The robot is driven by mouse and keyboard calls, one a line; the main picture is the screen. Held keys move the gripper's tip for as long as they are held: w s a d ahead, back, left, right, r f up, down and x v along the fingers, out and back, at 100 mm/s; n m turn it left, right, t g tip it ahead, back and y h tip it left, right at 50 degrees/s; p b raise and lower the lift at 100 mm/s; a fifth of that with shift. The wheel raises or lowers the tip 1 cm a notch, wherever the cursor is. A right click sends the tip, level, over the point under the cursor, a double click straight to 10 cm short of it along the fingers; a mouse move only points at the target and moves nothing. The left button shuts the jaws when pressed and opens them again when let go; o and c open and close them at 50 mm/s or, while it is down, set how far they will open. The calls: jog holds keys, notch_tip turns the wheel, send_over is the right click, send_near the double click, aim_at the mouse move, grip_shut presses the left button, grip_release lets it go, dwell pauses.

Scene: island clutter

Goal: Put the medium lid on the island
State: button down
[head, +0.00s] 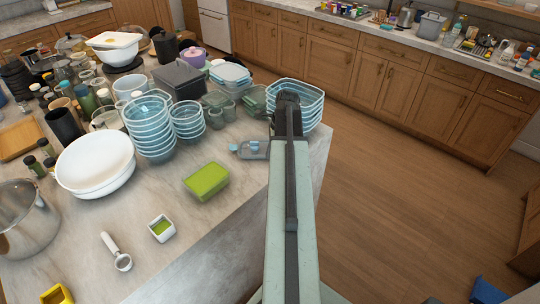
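My arm reaches away from me over the right edge of the island (215,225). My gripper (287,98) is at its far end, in front of a stack of clear blue-rimmed rectangular containers (308,96). Its fingers are hidden by the arm, so I cannot see whether they are open or hold anything. I cannot tell which thing is the medium lid. A flat grey-blue piece (252,149) lies on the island just left of my arm. A blue-rimmed box with a lid (230,74) stands further back on the island.
A green-topped container (206,181), a small white square dish (161,228) and a scoop (117,252) stand on the near island. Stacked glass bowls (149,125) and a white bowl (95,165) crowd the left. Bare counter shows around the green container; open floor lies right.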

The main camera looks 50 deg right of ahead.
jog(key=shift+f, duration=0.2)
jog(key=c, duration=1.6)
grip_release()
jog(key=shift+c, duration=0.2)
jog(key=shift+r, duration=0.1)
jog(key=p+v, duration=1.1)
jog(key=v, duration=0.1)
jog(key=shift+p, duration=0.35)
jog(key=shift+r, duration=0.1)
